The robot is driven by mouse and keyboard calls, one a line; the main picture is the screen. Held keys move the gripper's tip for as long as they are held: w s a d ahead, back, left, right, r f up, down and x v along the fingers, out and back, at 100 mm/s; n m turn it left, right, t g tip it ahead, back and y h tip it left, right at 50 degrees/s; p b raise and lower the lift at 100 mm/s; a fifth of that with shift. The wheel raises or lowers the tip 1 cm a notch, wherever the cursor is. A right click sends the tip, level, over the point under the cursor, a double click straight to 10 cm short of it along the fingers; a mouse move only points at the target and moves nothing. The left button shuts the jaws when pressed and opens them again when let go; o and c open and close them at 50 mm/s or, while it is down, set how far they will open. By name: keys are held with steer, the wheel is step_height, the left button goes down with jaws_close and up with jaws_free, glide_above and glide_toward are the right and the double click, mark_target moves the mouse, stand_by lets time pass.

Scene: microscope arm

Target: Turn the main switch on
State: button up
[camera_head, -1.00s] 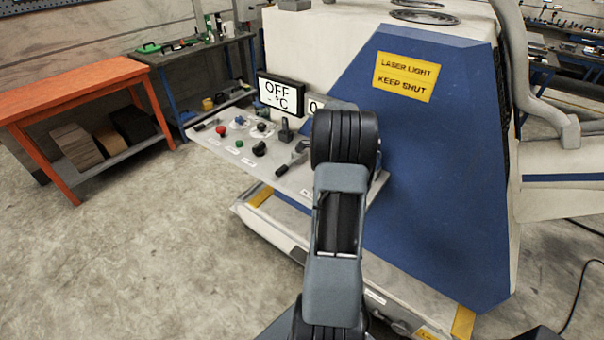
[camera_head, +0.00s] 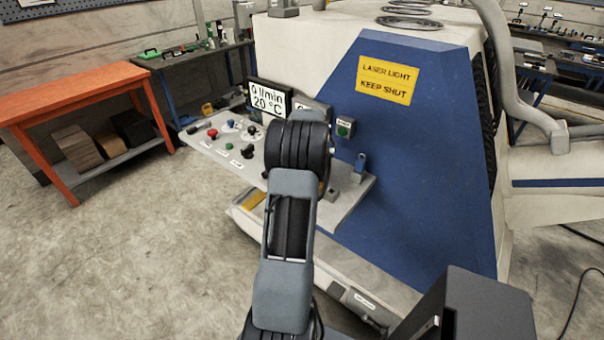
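The slanted control panel (camera_head: 222,164) juts from the front of the blue and cream machine. It bears a red button (camera_head: 212,133), a black knob (camera_head: 248,151) and several other small controls. The labels are too small to read, so I cannot tell which control is the main switch; part of the panel is hidden behind my arm. The display (camera_head: 269,99) is lit and reads "0 l/min" and "20 °C". My arm reaches up to the panel, and its dark joint covers the middle. My gripper is hidden behind it, so its contact with anything cannot be seen.
A green button (camera_head: 343,128) sits right of my arm, and a blue upright part (camera_head: 360,166) stands at the panel's right end. A yellow laser warning sign (camera_head: 387,80) is on the blue cover (camera_head: 420,180). An orange table (camera_head: 80,88) stands left, with clear floor before it.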

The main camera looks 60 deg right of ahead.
steer(key=shift+s+f, duration=0.1)
stand_by(0.4)
steer(key=o, duration=1)
steer(key=shift+o, duration=1.4)
steer(key=shift+r, duration=0.2)
step_height(320, 180, up, 14)
steer(key=shift+f+b, duration=0.2)
steer(key=shift+b, duration=0.15)
